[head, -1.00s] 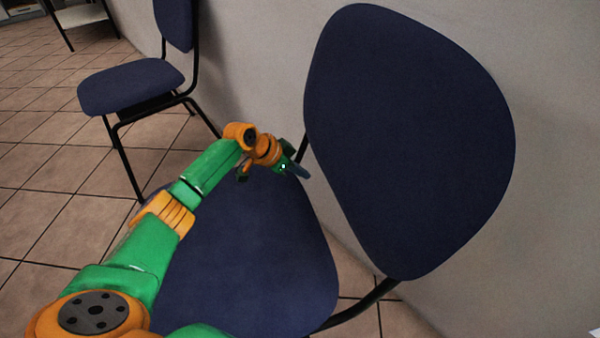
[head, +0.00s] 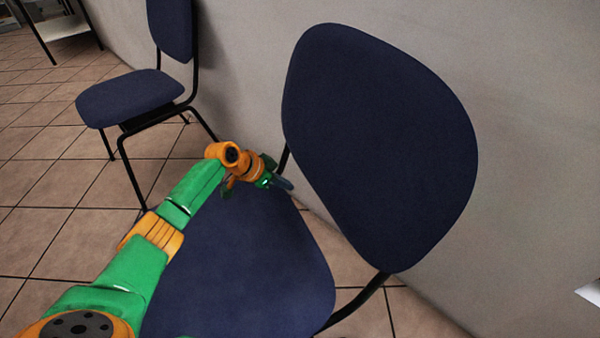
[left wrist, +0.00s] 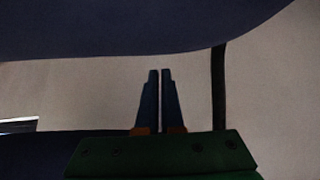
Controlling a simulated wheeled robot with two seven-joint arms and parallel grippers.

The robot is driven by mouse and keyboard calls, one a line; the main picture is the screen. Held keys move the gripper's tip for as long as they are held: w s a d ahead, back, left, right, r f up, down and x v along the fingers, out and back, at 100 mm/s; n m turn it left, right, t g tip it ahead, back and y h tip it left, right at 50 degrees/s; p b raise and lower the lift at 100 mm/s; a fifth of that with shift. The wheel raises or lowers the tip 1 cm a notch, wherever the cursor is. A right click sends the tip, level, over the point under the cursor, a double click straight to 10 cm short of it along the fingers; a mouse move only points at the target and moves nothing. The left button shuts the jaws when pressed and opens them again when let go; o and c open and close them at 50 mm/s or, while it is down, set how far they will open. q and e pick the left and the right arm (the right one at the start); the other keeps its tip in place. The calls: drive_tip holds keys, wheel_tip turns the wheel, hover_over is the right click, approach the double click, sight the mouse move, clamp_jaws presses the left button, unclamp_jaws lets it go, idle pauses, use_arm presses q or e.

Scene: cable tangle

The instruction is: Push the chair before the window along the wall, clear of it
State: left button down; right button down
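A dark blue chair stands close in front of me beside the wall, its backrest (head: 385,140) upright at the right and its seat (head: 250,265) below my arm. My left gripper (head: 284,184) is over the back of the seat, near the black upright of the backrest. In the left wrist view its two fingers (left wrist: 160,100) lie almost together with nothing between them. The backrest's lower edge (left wrist: 130,35) and a black post (left wrist: 218,90) show beyond the fingers. I cannot tell whether the gripper touches the chair. My right gripper is not in view. No window is clearly visible.
A second dark blue chair (head: 130,98) stands along the wall at the upper left, with a tiled gap (head: 75,190) beside it. The pale wall (head: 530,120) runs along the right. A white-topped table (head: 60,26) stands at the far left.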

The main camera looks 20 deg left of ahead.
use_arm(q)
drive_tip(key=shift+s+f, duration=0.2)
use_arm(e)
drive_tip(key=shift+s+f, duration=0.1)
